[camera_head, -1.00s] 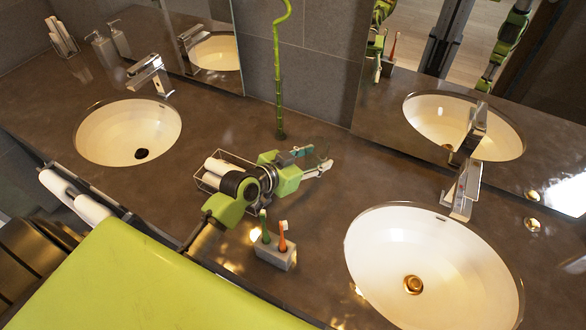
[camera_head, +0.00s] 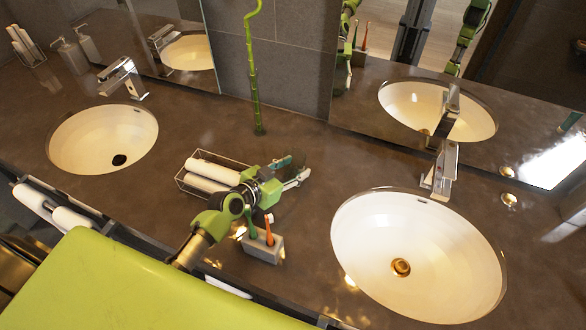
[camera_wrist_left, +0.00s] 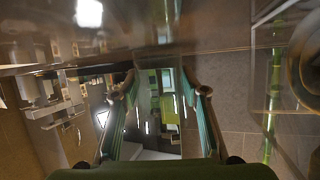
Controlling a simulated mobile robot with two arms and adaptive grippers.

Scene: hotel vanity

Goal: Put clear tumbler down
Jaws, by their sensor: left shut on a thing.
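My left gripper (camera_head: 296,170) reaches over the counter between the two sinks, its fingers pointing right toward the back. It is shut on the clear tumbler (camera_head: 297,157), which is so transparent that only a faint outline shows between and behind the fingertips. In the left wrist view both fingers (camera_wrist_left: 161,95) stand apart, with the see-through tumbler between them hard to make out. I cannot tell whether the tumbler's base touches the counter (camera_head: 320,205). My right gripper is not in view.
A wire basket of rolled white towels (camera_head: 205,176) stands just left of the gripper. A grey holder with toothbrushes (camera_head: 263,249) is in front. The right sink (camera_head: 415,250) lies to the right; a bamboo stalk (camera_head: 255,90) stands behind. Bare counter lies between gripper and mirror.

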